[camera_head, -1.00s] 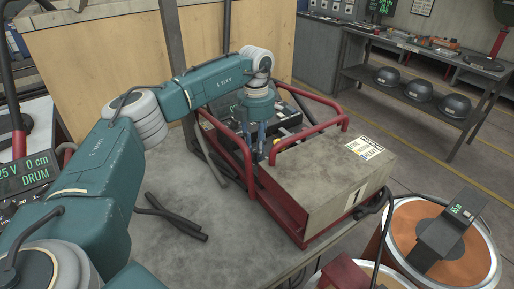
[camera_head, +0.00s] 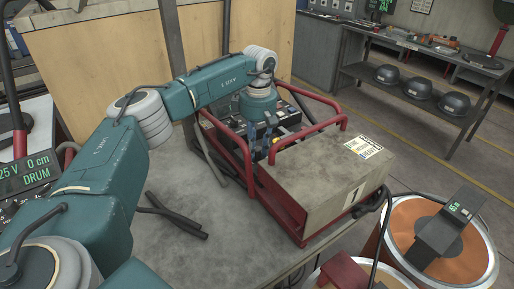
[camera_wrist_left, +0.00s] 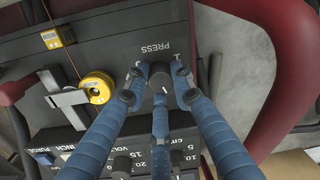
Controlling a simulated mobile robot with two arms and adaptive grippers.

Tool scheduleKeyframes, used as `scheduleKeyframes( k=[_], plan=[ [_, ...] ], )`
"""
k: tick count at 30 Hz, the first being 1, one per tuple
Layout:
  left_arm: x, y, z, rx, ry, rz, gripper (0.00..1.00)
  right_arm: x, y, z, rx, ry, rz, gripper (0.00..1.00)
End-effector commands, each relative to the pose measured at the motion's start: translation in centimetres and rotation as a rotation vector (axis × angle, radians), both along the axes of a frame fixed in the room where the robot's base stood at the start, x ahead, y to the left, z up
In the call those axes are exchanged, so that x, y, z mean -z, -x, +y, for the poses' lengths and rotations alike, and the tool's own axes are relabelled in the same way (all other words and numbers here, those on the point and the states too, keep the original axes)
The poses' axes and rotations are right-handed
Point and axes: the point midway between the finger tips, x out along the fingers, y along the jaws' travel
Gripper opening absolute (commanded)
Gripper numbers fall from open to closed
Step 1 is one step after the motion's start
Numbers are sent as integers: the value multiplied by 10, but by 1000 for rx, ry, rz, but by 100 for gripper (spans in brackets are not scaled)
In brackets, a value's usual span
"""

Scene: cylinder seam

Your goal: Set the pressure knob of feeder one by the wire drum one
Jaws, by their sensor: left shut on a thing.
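The feeder (camera_head: 318,192) is a grey box in a red tube frame with a dark control panel at its far end. In the left wrist view, a black knob with a white pointer line (camera_wrist_left: 161,77) sits under the letters PRESS on the panel. My left gripper (camera_wrist_left: 158,80) has blue fingers closed around this knob. In the head view the same gripper (camera_head: 262,145) points down at the panel inside the red frame, and the knob is hidden. A wire drum with an orange top (camera_head: 405,222) stands at the lower right. My right gripper is out of view.
The red frame bars (camera_head: 311,136) rise close around my left gripper. A yellow spool (camera_wrist_left: 97,87) and more knobs share the panel. A display (camera_head: 27,172) at left reads 25 V, 0 cm, DRUM.

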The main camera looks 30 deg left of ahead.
Motion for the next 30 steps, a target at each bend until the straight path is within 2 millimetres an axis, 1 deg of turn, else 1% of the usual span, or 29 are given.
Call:
scheduleKeyframes(
  k=[6,15,21,30],
  plan=[
    [-1,0,2,168,-3,-1,0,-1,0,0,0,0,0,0],
    [-1,-1,2,318,-3,-2,0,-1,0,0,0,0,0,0],
    [-1,-1,2,360,-3,-3,0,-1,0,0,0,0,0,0],
    [-2,-2,2,369,-4,-4,0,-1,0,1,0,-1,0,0]
  ],
)
